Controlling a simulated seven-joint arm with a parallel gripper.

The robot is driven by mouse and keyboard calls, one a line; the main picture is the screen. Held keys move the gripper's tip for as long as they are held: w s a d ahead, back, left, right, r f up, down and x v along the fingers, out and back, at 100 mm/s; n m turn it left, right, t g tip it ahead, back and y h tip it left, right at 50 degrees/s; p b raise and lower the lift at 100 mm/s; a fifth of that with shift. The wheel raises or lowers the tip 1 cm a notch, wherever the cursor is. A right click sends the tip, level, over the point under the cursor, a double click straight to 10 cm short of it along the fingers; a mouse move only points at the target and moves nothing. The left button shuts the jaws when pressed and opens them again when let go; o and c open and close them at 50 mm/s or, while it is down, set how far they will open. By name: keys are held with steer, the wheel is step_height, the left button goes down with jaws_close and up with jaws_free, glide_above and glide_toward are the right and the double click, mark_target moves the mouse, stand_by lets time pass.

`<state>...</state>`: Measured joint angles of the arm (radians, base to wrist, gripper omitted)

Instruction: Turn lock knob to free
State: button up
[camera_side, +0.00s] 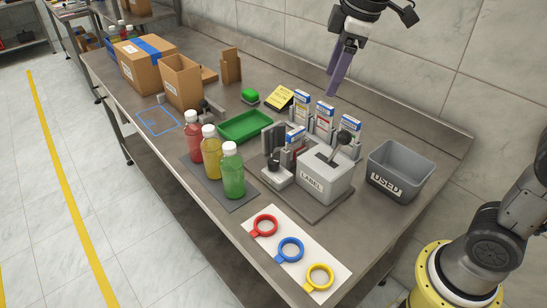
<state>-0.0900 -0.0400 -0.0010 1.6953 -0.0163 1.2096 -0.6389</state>
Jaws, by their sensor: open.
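A grey machine marked LABEL (316,184) stands on a grey plate at the right part of the bench. A lever with a black ball (346,137) rises tilted from its top. A small black knob (274,164) sits on a low grey block at the machine's left; it may be the lock knob, but its marking and setting are too small to read. My gripper (332,84) has purple fingers and hangs above the back of the bench, behind and well above the machine. It is open and empty, touching nothing.
Boxed cartridges (323,116) stand upright behind the machine. A grey USED bin (399,172) is at its right. Bottles (232,172) stand on a dark mat to the left, near a green tray (245,126). Colored rings (290,249) lie on a white sheet in front.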

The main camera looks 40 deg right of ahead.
steer(key=w+a+f+n+g, duration=0.1)
steer(key=w+a+f+g, duration=0.15)
steer(key=w+f, duration=0.5)
glide_toward(273, 160)
steer(key=shift+n, duration=0.4)
steer(key=f, duration=0.9)
steer(key=shift+w+a, duration=0.1)
steer(key=shift+w, duration=0.1)
jaws_close()
